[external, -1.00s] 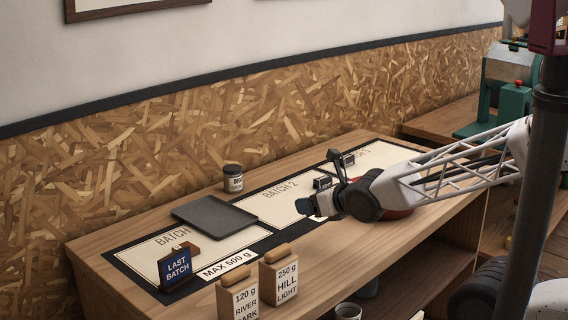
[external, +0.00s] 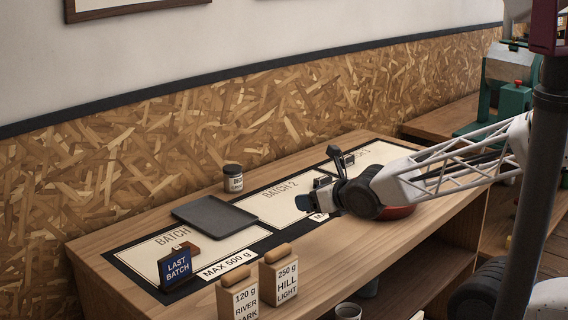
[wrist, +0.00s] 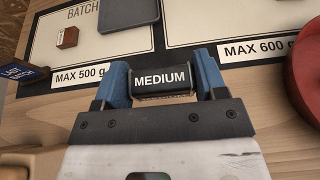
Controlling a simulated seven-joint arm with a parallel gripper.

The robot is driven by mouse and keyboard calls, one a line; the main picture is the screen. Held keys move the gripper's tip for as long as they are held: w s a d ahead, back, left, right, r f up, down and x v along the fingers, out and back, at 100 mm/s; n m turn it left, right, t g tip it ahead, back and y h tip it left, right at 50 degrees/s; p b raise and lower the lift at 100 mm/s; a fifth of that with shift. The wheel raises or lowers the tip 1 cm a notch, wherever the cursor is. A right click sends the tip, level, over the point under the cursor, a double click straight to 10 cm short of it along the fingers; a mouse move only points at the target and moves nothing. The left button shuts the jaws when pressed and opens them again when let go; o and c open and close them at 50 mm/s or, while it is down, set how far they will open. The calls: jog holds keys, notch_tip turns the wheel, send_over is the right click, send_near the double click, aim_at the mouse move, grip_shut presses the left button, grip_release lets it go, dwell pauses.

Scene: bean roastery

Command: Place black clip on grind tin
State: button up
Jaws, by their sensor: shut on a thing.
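My gripper (wrist: 162,88) is shut on a black clip (wrist: 162,96) with a white "MEDIUM" label, held between its blue fingers in the wrist view. In the external view my gripper (external: 306,202) is over the near edge of the middle mat, "BATCH 2"; the clip is hard to make out there. A small dark-lidded jar (external: 233,179) with a partly readable label stands at the back of the counter by the wall, away from my gripper. It may be the grind tin; I cannot tell.
A dark grey tray (external: 213,214) lies between the first two mats. A "LAST BATCH" sign (external: 176,267) and two labelled bags (external: 237,297) (external: 279,273) stand at the front left. A red bowl (external: 398,212) is under my arm. The middle mat's left part is clear.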

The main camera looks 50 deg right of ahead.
jog(key=shift+w, duration=0.1)
jog(key=shift+w+d+r+n+g+y, duration=0.95)
jog(key=shift+w+r+n+y, duration=2.1)
jog(key=shift+w, duration=3.85)
jog(key=w+d+f+n+g+y, duration=0.2)
jog(key=w+d+f+n+y, duration=0.1)
jog(key=w, duration=0.5)
jog(key=shift+d+f+y, duration=0.3)
jog(key=shift+d+y, duration=0.05)
jog(key=shift+d, duration=0.3)
send_over(232, 167)
jog(key=shift+f, duration=0.75)
